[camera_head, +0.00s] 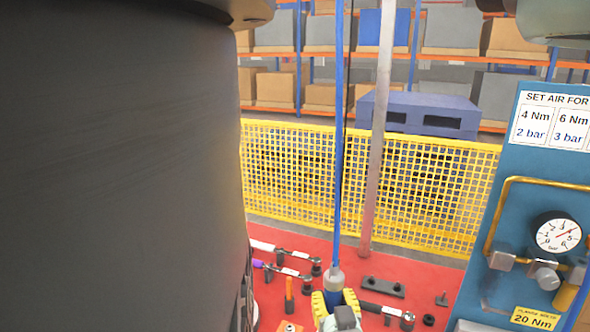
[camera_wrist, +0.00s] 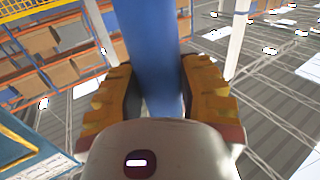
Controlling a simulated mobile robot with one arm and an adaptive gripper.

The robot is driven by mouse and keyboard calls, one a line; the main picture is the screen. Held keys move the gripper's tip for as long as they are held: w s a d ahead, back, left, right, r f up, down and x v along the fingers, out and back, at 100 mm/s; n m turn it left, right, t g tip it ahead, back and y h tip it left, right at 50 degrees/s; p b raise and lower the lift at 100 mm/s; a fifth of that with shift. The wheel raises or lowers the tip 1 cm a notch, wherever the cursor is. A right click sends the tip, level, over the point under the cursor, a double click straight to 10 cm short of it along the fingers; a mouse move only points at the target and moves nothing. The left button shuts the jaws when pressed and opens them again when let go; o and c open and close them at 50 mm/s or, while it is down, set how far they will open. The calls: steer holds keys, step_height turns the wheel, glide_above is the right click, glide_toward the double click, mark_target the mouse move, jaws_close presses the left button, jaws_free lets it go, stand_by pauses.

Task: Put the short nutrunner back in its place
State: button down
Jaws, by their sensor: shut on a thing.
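My gripper (camera_head: 335,305) is at the bottom middle of the head view, its yellow fingers shut around a blue tool body with a grey top (camera_head: 334,280), which appears to be the short nutrunner. A blue hose (camera_head: 339,130) rises from its top. The wrist view shows my gripper (camera_wrist: 160,100) with an orange-yellow finger on each side of the blue body (camera_wrist: 155,50). The nutrunner looks roughly upright over or near the red work surface (camera_head: 415,268). Its lower end is hidden, so I cannot tell whether it touches anything. I cannot make out its place.
A metal post (camera_head: 378,130) stands behind. A blue panel with a gauge (camera_head: 558,234) stands right. Yellow mesh (camera_head: 430,195) closes the back.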

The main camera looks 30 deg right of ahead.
steer(key=shift+w+a+f+b, duration=0.1)
steer(key=shift+f+b, duration=2.3)
steer(key=shift+f, duration=0.55)
stand_by(0.7)
steer(key=c, duration=0.7)
jaws_free()
steer(key=shift+c, duration=0.2)
steer(key=shift+o, duration=0.9)
steer(key=shift+f, duration=0.1)
steer(key=v, duration=0.7)
steer(key=shift+s, duration=0.35)
